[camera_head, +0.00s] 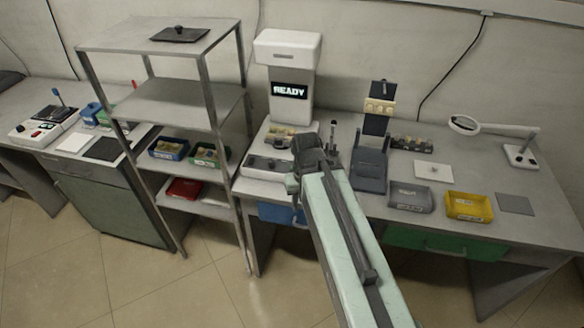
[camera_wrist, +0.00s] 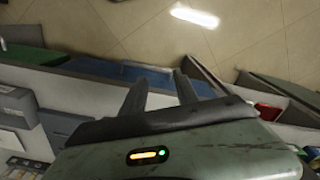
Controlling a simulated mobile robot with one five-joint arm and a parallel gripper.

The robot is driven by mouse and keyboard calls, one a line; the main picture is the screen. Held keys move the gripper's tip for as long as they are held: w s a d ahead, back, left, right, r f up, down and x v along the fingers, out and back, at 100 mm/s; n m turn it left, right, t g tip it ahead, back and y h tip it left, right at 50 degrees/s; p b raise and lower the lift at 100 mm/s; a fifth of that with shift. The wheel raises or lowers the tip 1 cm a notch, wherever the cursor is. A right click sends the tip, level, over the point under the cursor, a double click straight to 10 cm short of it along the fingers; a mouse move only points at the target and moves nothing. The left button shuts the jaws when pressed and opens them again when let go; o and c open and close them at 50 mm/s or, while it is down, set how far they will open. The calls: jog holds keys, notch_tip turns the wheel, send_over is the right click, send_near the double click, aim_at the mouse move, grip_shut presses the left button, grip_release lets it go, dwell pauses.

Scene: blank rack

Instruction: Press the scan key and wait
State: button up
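A white scanner machine (camera_head: 289,50) stands on the bench with a lit display (camera_head: 289,90) that reads READY. Its low base (camera_head: 262,168) extends toward the bench's front edge, with tan items on its bed (camera_head: 280,135). I cannot make out the scan key; my arm covers the right part of the base. My gripper (camera_wrist: 160,78) is near the front edge of the bench, beside the base's right end. In the wrist view its two dark fingers are apart with nothing between them, and a blue drawer front shows behind.
Right of my arm are a dark stand (camera_head: 370,168), a grey bin (camera_head: 410,196), a yellow bin (camera_head: 469,206) and a magnifier lamp (camera_head: 464,124). A metal shelf rack (camera_head: 178,100) stands left of the machine. Tiled floor (camera_head: 120,270) lies open in front.

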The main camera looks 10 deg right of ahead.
grip_shut()
jog(key=shift+d, duration=0.1)
dwell(1.5)
